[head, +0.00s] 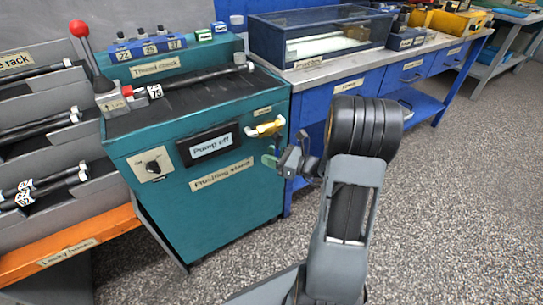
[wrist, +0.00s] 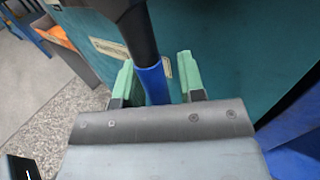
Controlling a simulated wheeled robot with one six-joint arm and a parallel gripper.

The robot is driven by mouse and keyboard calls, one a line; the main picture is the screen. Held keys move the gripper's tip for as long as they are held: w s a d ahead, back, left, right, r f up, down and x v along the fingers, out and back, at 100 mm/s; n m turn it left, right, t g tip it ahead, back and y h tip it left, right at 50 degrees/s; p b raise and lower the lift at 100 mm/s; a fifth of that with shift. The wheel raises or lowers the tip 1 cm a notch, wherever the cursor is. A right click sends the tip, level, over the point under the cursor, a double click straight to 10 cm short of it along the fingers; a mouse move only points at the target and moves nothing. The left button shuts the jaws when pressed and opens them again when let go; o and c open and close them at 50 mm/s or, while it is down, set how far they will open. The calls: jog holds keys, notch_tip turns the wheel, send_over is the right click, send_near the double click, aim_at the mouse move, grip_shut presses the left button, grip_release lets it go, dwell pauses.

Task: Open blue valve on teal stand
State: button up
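The teal stand (head: 205,200), labelled "Flushing stand", is left of centre in the head view. Its teal panel (wrist: 230,40) fills much of the wrist view. A yellow-handled valve (head: 268,128) sticks out at its upper right corner. The blue valve handle (wrist: 154,84) shows in the wrist view, below a black cylindrical part (wrist: 138,32). In the head view I cannot make it out. My gripper (head: 273,160) is at the stand's right front edge, just below the yellow handle. Its green fingers (wrist: 156,74) are apart, one on each side of the blue handle, with a visible gap on the right.
The stand's display (head: 210,145) reads "Pump off", beside a knob (head: 152,166). A red-knobbed lever (head: 80,32) rises at its left. A hose rack (head: 35,205) stands left. A blue workbench (head: 370,85) is close on the right. Speckled floor (head: 460,200) is clear at right.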

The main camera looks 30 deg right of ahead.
grip_shut()
jog(key=shift+d, duration=0.1)
dwell(0.3)
